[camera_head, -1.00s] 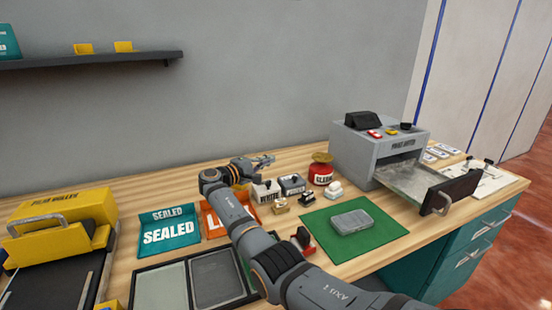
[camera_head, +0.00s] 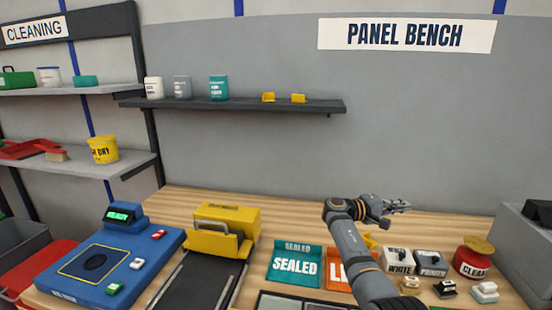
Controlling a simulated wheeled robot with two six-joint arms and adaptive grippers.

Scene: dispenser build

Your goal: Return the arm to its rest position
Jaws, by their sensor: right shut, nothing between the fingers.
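My right arm reaches up from the lower right of the head view over the wooden bench (camera_head: 185,203). My right gripper (camera_head: 404,205) is at its far end, above the back part of the bench and pointing right. It is shut and empty, apart from the small containers in front of it. My left gripper is not in view.
Near the arm are a teal SEALED tray (camera_head: 296,268), an orange tray (camera_head: 336,282), a WHITE box (camera_head: 398,260), a grey box (camera_head: 431,262) and a red pot (camera_head: 472,262). A yellow machine (camera_head: 222,230) and blue device (camera_head: 110,265) stand left. A shelf (camera_head: 240,105) hangs above.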

